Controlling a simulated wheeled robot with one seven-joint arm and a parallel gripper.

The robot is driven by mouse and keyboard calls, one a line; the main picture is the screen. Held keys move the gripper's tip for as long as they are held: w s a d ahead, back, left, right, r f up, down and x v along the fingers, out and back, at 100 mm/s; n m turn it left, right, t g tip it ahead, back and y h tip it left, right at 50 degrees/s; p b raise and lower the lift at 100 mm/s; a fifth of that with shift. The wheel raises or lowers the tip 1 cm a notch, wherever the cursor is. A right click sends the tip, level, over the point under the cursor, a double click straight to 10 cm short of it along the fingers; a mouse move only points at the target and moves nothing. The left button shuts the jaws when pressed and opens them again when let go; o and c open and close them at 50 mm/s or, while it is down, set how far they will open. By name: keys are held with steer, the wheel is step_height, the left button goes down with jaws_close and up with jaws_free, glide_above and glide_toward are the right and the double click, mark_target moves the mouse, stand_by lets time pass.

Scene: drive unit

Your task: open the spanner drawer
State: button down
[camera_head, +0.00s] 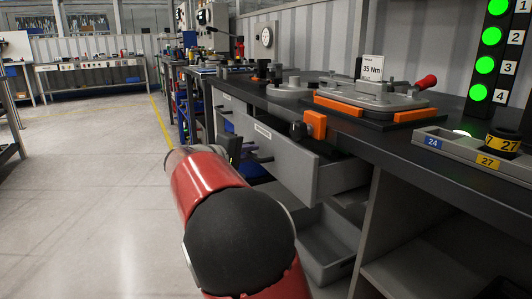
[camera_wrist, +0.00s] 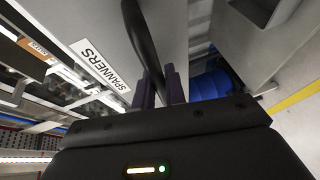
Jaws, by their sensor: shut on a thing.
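The spanner drawer (camera_head: 285,165) is a grey drawer under the dark bench top, and its front stands out from the bench, with part of the inside showing. In the wrist view its grey front (camera_wrist: 85,25) carries a white "SPANNERS" label (camera_wrist: 101,66). A black bar handle (camera_wrist: 143,40) runs down between my gripper's fingers (camera_wrist: 160,88). My gripper is shut on this handle. In the head view my red arm reaches toward the drawer front, and my gripper (camera_head: 234,150) is a small dark shape, partly hidden by the arm.
A lower grey drawer or tray (camera_head: 328,245) stands open beneath. The bench top (camera_head: 455,160) holds a fixture plate with orange blocks (camera_head: 315,124) and a grey tray (camera_head: 470,150) at right. Blue bins (camera_head: 184,130) are farther back. Open floor (camera_head: 80,190) lies to the left.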

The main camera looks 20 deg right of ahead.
steer(key=a+p, duration=0.2)
steer(key=a, duration=1.7)
steer(key=shift+s+a, duration=0.15)
steer(key=shift+s, duration=0.2)
steer(key=c, duration=1.7)
jaws_free()
steer(key=v, duration=0.7)
steer(key=shift+s+a, duration=0.15)
steer(key=shift+a, duration=0.15)
